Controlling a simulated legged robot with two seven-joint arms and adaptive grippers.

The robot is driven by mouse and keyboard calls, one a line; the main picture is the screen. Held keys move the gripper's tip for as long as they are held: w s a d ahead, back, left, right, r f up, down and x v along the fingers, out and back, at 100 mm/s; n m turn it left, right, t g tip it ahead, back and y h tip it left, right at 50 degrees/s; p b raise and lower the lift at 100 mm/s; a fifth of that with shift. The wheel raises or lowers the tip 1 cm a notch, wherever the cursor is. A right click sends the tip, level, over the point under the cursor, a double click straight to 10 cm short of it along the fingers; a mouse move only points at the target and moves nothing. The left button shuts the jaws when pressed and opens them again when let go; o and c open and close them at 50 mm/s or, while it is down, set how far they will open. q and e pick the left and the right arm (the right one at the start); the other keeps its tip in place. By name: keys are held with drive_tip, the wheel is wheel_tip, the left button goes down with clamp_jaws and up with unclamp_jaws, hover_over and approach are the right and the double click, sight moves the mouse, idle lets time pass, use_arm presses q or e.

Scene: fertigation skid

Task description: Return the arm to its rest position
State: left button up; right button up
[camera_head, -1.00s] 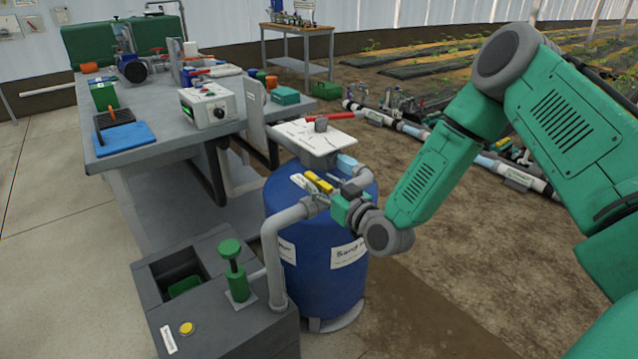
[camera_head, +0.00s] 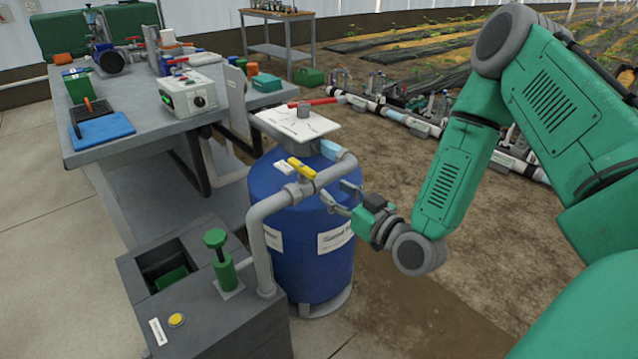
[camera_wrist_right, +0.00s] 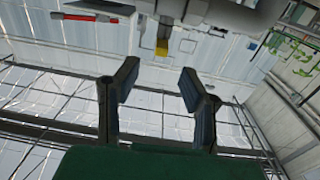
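My right arm (camera_head: 470,150) is green and comes in from the right in the head view. Its gripper (camera_head: 338,196) is in front of the blue sand filter tank (camera_head: 318,262), right of the grey pipe and yellow valve handle (camera_head: 301,168). The fingers are spread with nothing between them. In the right wrist view the two dark fingers (camera_wrist_right: 160,92) stand apart with a clear gap. The yellow handle also shows there (camera_wrist_right: 162,46), beyond the fingertips. My left gripper is not in view.
A grey workbench (camera_head: 150,135) with a control box (camera_head: 190,94) and blue mat (camera_head: 102,131) stands at the left. A grey box with a green plunger (camera_head: 222,262) and yellow button (camera_head: 176,320) is at the front.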

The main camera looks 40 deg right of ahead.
drive_tip(key=s+a+f+n+g+y, duration=0.1)
drive_tip(key=s+a+f+g, duration=0.3)
drive_tip(key=f, duration=0.3)
drive_tip(key=s+a+f+g+y, duration=0.1)
drive_tip(key=s+a+f+g, duration=0.3)
drive_tip(key=a+f, duration=0.15)
drive_tip(key=s+f+g+h, duration=0.1)
drive_tip(key=s+f+g, duration=0.2)
drive_tip(key=s, duration=0.3)
drive_tip(key=s+f+g+h, duration=0.1)
drive_tip(key=s+f+g, duration=0.1)
drive_tip(key=s, duration=0.5)
drive_tip(key=s+f+g+h+p, duration=0.1)
drive_tip(key=s+f+g, duration=0.2)
drive_tip(key=s, duration=0.3)
drive_tip(key=shift+s+a+f+m+g, duration=0.2)
drive_tip(key=shift+a+f+m+g, duration=0.15)
drive_tip(key=shift+g, duration=0.35)
